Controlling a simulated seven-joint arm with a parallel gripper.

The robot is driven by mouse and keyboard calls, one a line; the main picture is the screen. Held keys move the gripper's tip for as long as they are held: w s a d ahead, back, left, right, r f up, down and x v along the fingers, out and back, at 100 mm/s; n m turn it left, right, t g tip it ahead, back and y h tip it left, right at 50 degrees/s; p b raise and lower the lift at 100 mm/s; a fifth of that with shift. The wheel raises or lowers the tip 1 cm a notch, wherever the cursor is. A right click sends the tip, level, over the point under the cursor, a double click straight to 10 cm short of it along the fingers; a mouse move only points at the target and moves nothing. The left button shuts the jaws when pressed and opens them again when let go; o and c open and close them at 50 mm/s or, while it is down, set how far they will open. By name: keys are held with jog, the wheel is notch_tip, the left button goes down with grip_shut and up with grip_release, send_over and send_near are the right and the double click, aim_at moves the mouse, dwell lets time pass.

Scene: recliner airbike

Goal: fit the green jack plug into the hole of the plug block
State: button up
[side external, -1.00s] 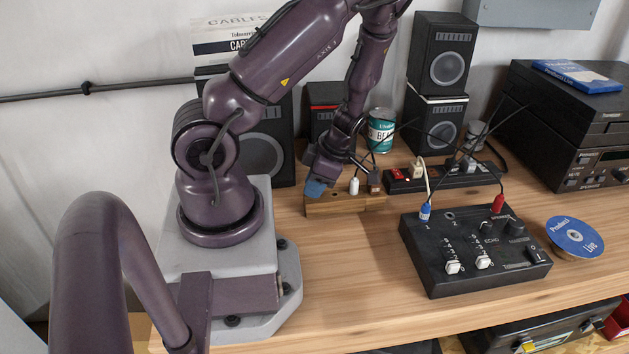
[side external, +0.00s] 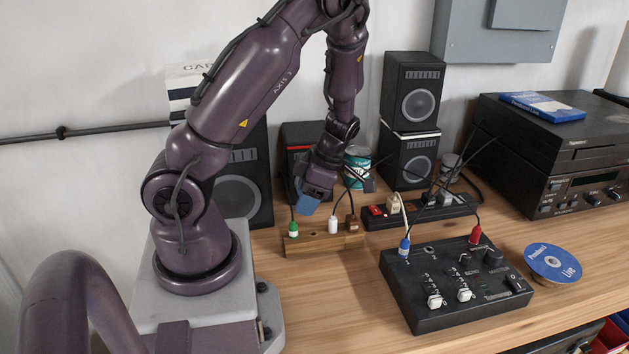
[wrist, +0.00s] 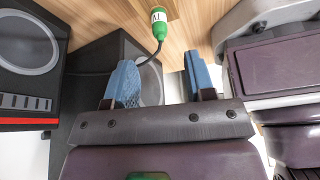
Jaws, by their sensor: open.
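The green jack plug (side external: 293,230) stands upright at the left end of the wooden plug block (side external: 325,246); how deep it sits cannot be told. A dark hole shows in the block between it and the white plug (side external: 333,225). My gripper (side external: 308,203) is open and empty, above and slightly right of the green plug, apart from it.
A brown plug (side external: 352,223) stands at the block's right end. A black control box (side external: 455,285) with blue and red plugs is to the right. A power strip (side external: 420,215) and speakers (side external: 408,100) are behind. Bare table lies in front of the block.

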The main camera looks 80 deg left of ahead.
jog(key=v, duration=0.5)
dwell(0.8)
jog(key=w+d+r+m+t+h, duration=0.1)
jog(key=d+r+m+t, duration=0.15)
jog(key=d+m, duration=0.65)
jog(key=d+r+m+t+h, duration=0.15)
jog(key=r+m, duration=0.25)
jog(key=m, duration=1.1)
jog(key=s+d+r+m+t+y, duration=0.1)
jog(key=s+d+r+m+t, duration=0.2)
jog(key=r, duration=0.9)
jog(key=shift+d+m+t, duration=1.4)
jog(key=shift+d+m, duration=0.6)
jog(key=shift+m, duration=1.2)
jog(key=shift+y, duration=0.25)
